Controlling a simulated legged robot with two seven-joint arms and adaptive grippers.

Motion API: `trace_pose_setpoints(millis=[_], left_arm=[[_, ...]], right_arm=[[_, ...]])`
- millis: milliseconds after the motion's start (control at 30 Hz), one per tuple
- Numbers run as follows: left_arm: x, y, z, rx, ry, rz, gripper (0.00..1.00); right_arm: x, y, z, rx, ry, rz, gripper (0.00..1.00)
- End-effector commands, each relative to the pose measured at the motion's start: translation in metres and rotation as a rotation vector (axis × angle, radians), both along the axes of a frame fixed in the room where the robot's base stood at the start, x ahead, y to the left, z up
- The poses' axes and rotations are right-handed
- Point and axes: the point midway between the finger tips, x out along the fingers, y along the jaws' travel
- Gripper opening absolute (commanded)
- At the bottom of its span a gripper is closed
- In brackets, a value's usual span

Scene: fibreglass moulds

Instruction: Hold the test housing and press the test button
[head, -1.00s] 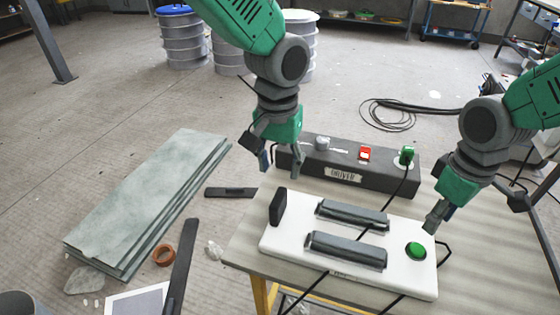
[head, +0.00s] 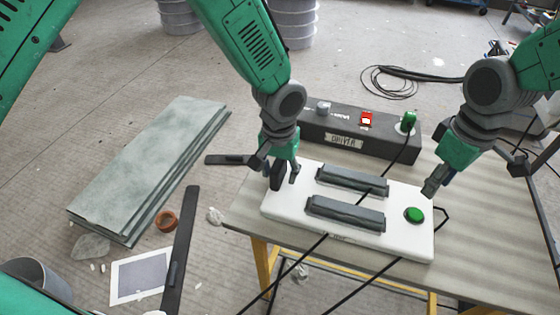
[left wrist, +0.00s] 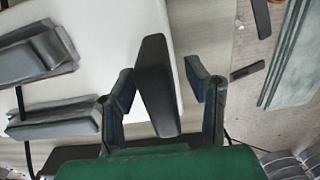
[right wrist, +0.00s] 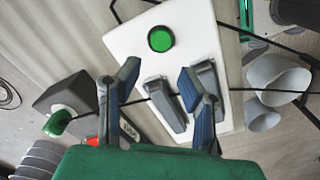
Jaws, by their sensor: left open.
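The white test housing (head: 300,208) lies on the table, with two grey ribbed blocks on top. A black upright handle (left wrist: 157,85) stands at its left end. My left gripper (head: 284,178) is open over the handle; in the left wrist view the handle stands between the fingers, with a gap on each side. The green test button (head: 414,214) is at the housing's right end and also shows in the right wrist view (right wrist: 160,39). My right gripper (head: 432,188) is above and just behind the button, apart from it. In the right wrist view its fingers are spread and empty.
A dark driver box (head: 345,142) with a red switch and green plug stands behind the housing. Black cables cross the housing and hang over the table's front edge. The table (head: 500,245) is clear at right. Grey slabs (head: 150,165) lie on the floor at left.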

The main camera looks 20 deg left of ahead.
Motion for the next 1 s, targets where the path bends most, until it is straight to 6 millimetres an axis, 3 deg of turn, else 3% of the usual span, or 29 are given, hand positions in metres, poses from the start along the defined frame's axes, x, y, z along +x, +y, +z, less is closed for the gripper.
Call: trace_pose_setpoints(millis=[267,333,400,500,533,600,633,1000], left_arm=[[0.0003,-0.0001,-0.0016,0.0,-0.001,0.0,0.43],[0.0003,-0.0001,-0.0016,0.0,-0.001,0.0,0.26],[0.0004,-0.0001,-0.0015,0.0,-0.001,0.0,0.01],[0.0004,-0.0001,-0.0015,0.0,-0.001,0.0,0.0],[0.0004,-0.0001,-0.0014,0.0,-0.001,0.0,0.0],[0.0004,-0.0001,-0.0014,0.0,-0.001,0.0,0.0],[0.0004,-0.0001,-0.0014,0.0,-0.001,0.0,0.0],[0.0004,-0.0003,-0.0011,-0.001,-0.001,0.0,0.0]], right_arm=[[0.0001,0.0001,0.0001,0.0,0.0,0.0,0.34],[0.0001,0.0001,0.0,0.0,0.0,0.0,0.34],[0.0001,0.0001,0.0,0.0,0.0,0.0,0.34],[0.0001,0.0001,0.0,0.0,0.0,0.0,0.34],[0.0001,0.0001,0.0,0.0,0.0,0.0,0.27],[0.0001,0.0001,0.0,0.0,0.0,0.0,0.03],[0.0001,0.0001,0.0,0.0,0.0,0.0,0.0],[0.0001,0.0001,0.0,0.0,0.0,0.0,0.0]])
